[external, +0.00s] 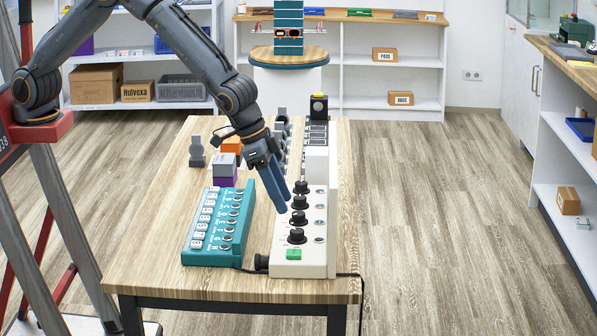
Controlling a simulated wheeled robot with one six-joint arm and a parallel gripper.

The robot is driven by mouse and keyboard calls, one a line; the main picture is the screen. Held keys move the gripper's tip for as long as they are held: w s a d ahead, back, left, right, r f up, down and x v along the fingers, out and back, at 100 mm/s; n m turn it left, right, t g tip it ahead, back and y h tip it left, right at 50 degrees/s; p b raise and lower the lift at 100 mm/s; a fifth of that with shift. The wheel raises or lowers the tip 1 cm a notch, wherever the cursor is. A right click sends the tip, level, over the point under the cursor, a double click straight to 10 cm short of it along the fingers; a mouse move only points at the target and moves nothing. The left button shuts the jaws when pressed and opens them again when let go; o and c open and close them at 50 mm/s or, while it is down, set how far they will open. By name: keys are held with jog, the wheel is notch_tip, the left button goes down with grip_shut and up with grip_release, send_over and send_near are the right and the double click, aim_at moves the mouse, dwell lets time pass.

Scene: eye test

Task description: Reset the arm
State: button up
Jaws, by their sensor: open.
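My arm reaches in from the upper left in the external view. My gripper (282,200) points down with its blue fingers over the table, beside the black knobs of a white panel (318,262). Its jaws are open and nothing shows between them. I cannot tell whether a fingertip touches the nearest knob (301,187). A teal panel (190,257) with white switches and round sockets lies to the left of the white panel.
The wooden table (150,268) also bears a grey upright part (197,152), a grey and purple block (224,168) and an orange block (232,146). A black cable (349,274) runs over its front edge. Shelves stand behind and right; the floor (430,220) right is clear.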

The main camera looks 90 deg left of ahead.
jog(key=s+a+r+g, duration=0.2)
jog(key=s+a+r, duration=0.2)
jog(key=s+a, duration=1.05)
jog(key=s+a+g, duration=0.1)
jog(key=s+a, duration=0.4)
jog(key=s, duration=0.6)
jog(key=s+a, duration=0.5)
jog(key=s, duration=0.7)
jog(key=shift+a+f+n+g, duration=0.2)
jog(key=shift+a+n+g, duration=0.05)
jog(key=shift+n+g, duration=0.15)
jog(key=shift+w, duration=0.15)
